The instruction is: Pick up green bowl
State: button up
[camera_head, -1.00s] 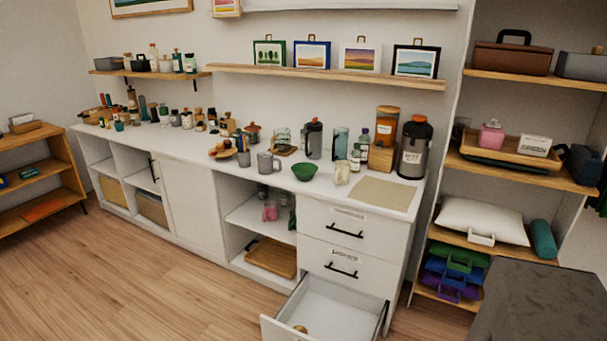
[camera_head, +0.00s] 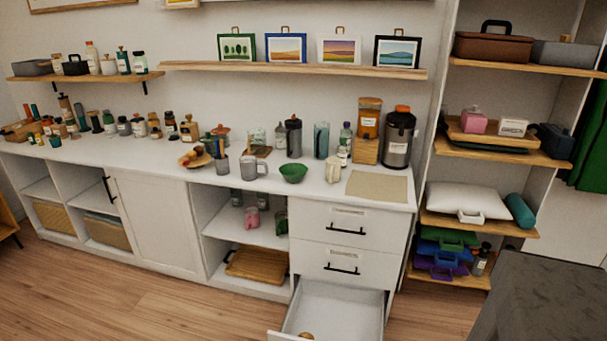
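The green bowl (camera_head: 293,173) stands upright on the white counter (camera_head: 318,187), near its front edge and above the drawers. A grey mug (camera_head: 252,167) stands to its left. A dark lidded container (camera_head: 293,138) is behind it, and a tall bluish glass (camera_head: 321,140) is behind it to the right. Nothing covers the bowl. My gripper does not show in this view.
The lowest drawer (camera_head: 333,312) stands open into the floor space below the bowl. A beige mat (camera_head: 377,186) lies to the bowl's right. A dark grey surface (camera_head: 540,300) fills the lower right. Wooden floor (camera_head: 150,300) is clear at the left.

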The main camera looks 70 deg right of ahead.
aim_at(293, 173)
jog(key=z, duration=0.55)
jog(key=i, duration=0.75)
jog(key=z, duration=0.4)
